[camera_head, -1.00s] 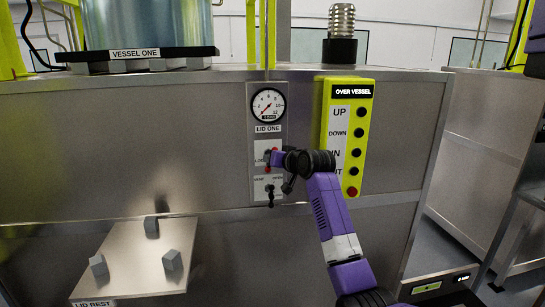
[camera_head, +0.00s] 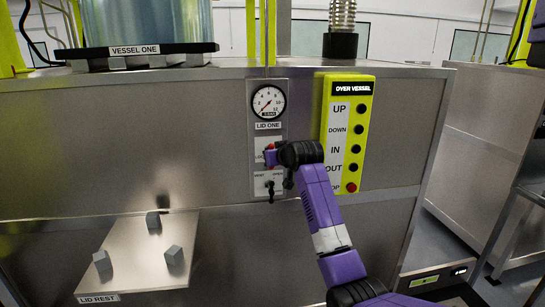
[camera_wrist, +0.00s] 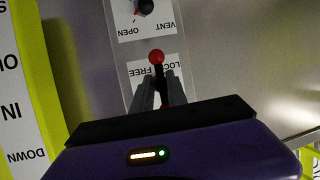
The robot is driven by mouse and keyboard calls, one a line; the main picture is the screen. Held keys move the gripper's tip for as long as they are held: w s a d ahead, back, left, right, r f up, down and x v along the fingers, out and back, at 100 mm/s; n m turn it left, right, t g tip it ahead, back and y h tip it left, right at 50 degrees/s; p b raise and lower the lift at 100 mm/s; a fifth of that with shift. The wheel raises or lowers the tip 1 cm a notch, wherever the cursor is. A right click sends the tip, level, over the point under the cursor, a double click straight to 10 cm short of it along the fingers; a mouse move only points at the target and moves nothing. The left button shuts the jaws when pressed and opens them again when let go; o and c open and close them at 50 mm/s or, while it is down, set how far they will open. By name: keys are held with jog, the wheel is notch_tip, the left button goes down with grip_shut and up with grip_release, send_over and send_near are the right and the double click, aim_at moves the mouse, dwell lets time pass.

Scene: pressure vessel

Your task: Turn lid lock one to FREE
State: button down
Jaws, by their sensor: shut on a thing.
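The lid lock one lever has a red ball knob (camera_wrist: 155,57) at its end. In the wrist view it stands between the words LOCK and FREE on a white label (camera_wrist: 139,72), which appears upside down. My gripper (camera_wrist: 160,85) has its two grey fingers closed on the lever shaft, behind the ball. In the head view my gripper (camera_head: 271,156) is at the lock plate below the gauge, and it hides most of the lever and label.
A pressure gauge (camera_head: 267,100) marked LID ONE sits above the lock. A small black vent handle (camera_head: 270,190) is just below. A yellow OVER VESSEL button box (camera_head: 347,134) stands close on the right. The lid rest shelf (camera_head: 130,262) juts out at lower left.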

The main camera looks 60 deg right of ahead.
jog(key=shift+w+a+r, duration=0.25)
jog(key=shift+w+a, duration=0.15)
jog(key=c, duration=1.5)
grip_release()
jog(key=shift+o, duration=0.2)
jog(key=shift+s+d+f, duration=0.1)
jog(key=shift+s+f, duration=0.1)
jog(key=shift+s, duration=0.05)
jog(key=b+v, duration=0.1)
jog(key=v, duration=0.6)
jog(key=shift+s+b, duration=0.25)
jog(key=shift+b, duration=0.15)
